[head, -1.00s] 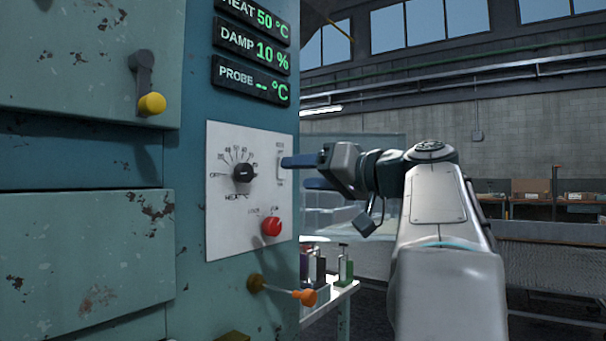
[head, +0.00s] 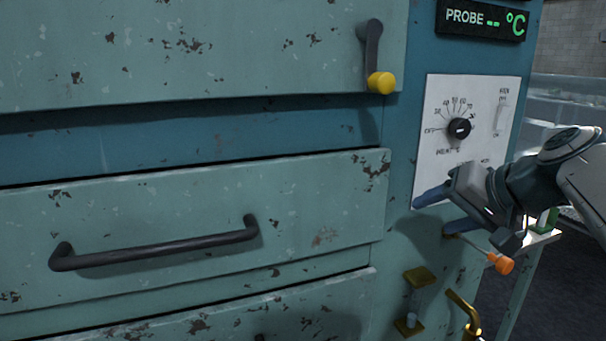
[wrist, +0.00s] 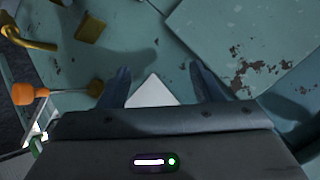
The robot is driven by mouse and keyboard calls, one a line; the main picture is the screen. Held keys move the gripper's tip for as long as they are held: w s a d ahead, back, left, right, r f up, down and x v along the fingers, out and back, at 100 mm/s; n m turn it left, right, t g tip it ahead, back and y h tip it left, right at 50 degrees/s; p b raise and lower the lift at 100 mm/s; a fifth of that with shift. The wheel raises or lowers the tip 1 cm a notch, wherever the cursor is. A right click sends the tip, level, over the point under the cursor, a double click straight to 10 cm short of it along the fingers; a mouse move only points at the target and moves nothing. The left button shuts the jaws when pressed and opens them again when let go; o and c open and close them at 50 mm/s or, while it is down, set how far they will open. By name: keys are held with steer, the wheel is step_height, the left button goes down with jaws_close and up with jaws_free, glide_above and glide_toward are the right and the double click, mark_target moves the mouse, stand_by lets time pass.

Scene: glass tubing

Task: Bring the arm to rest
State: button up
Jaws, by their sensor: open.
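My gripper (head: 432,212) is at the right in the head view, beside the lower part of the white control panel (head: 438,100) on the teal cabinet. Its two blue fingers are spread apart with nothing between them. In the wrist view the open fingers (wrist: 160,88) point at the cabinet face, with a corner of the white panel (wrist: 154,92) showing between them. I cannot tell whether a fingertip touches the panel. The wrist hides the panel's lower right part.
An orange-tipped lever (head: 504,265) sticks out just below my gripper. A brass pipe (head: 463,310) and a brass latch (head: 420,277) sit lower. A yellow-knobbed handle (head: 381,82) and a drawer with a dark bar handle (head: 155,248) are left. A small table (head: 536,238) stands behind at right.

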steer(key=s+a+f+n+g+h+p, duration=0.1)
steer(key=s+a+f+g+h+p, duration=0.1)
steer(key=s+p, duration=0.5)
steer(key=s+a+f+n+g+h+p, duration=0.2)
steer(key=s+a+f+g+h+p, duration=0.1)
steer(key=s+a+f+g+p, duration=0.1)
steer(key=s+a+f+p, duration=0.1)
steer(key=s+a+p, duration=0.1)
steer(key=s+p, duration=0.1)
steer(key=shift+n+p, duration=0.3)
steer(key=shift+p, duration=0.15)
